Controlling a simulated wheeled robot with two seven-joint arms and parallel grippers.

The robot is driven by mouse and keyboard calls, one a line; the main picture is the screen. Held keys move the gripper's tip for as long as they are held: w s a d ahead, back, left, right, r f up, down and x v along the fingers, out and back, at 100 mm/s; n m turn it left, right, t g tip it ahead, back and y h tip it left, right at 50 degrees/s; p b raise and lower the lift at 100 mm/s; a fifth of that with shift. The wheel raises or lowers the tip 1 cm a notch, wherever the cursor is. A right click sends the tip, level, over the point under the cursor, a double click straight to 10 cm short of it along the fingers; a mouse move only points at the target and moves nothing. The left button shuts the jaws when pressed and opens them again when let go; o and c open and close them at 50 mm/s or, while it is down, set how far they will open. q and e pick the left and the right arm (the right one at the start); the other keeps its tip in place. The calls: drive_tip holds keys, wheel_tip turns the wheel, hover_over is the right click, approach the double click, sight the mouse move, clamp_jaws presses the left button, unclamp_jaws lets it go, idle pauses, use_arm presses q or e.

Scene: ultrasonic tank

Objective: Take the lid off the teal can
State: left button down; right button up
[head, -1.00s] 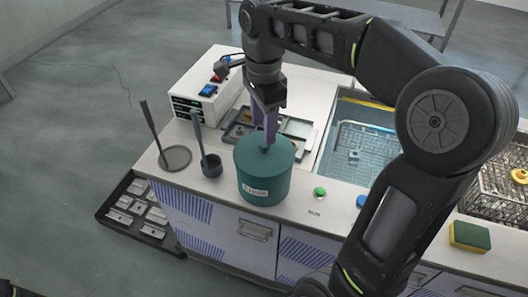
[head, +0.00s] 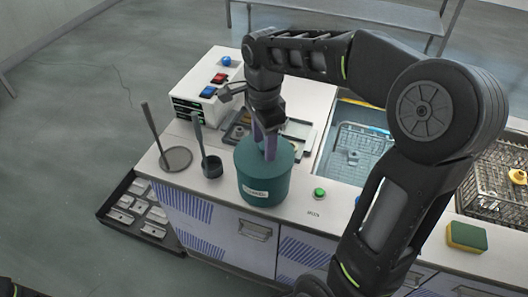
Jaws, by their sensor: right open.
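The teal can (head: 262,188) stands upright on the white counter, with a pale label on its front. Its teal lid (head: 247,152) is on top of it. My right gripper (head: 265,155) points down over the lid from above, its purple fingers spread apart at the lid's middle. The fingers hide the lid's centre, so I cannot tell whether they touch it. My left gripper is not in view.
A tall-handled dark cup (head: 211,168) and a round flat mesh piece (head: 177,158) stand left of the can. A metal tray (head: 299,140) lies behind it. A green button (head: 319,193) and the tank (head: 355,160) are to the right. A control box (head: 190,100) stands back left.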

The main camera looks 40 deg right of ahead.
clamp_jaws()
idle(0.5)
